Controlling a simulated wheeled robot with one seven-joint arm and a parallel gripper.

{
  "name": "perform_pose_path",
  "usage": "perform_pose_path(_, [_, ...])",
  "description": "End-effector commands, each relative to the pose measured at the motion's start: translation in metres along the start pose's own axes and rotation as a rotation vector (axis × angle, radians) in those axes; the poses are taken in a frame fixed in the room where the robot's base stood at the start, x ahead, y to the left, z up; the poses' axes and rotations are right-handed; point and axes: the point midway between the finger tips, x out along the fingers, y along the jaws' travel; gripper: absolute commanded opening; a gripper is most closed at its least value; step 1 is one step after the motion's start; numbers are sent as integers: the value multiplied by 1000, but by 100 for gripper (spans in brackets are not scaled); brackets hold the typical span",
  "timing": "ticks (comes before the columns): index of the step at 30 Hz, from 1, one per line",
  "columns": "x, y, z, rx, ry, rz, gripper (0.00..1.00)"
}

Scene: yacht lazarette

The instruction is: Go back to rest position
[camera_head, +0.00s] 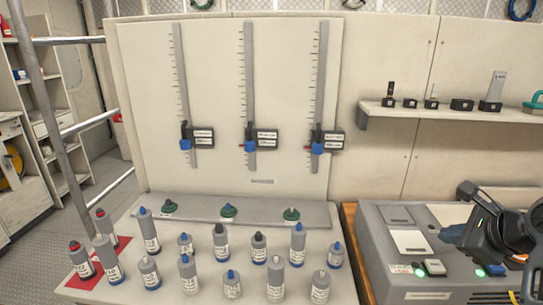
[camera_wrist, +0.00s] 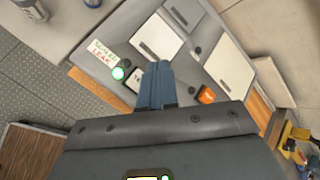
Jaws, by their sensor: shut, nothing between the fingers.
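My gripper (camera_wrist: 154,85) is shut and empty, its blue fingers together in the wrist view. In the wrist view it hangs over the grey console (camera_wrist: 215,32), with a white label and a green light beside the fingers. In the head view my arm and gripper are at the lower right, above the right part of the console (camera_head: 376,246). The blue fingertips (camera_head: 452,234) point left there. I cannot tell from these views whether they touch the console.
Several grey bottles (camera_head: 232,284) stand on the bench at the left of the console. Three vertical scales with sliders (camera_head: 248,138) are on the back panel. A shelf (camera_head: 455,113) with small black items is above the console. A metal rail (camera_head: 52,110) stands at the left.

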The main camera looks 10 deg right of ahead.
Motion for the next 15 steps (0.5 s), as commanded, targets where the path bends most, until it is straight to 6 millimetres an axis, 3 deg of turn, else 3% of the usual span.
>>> perform_pose_path(5, [8, 22, -16, -123, 27, -27, 0])
perform_pose_path(15, [11, 107, -63, -682, 98, -139, 0])
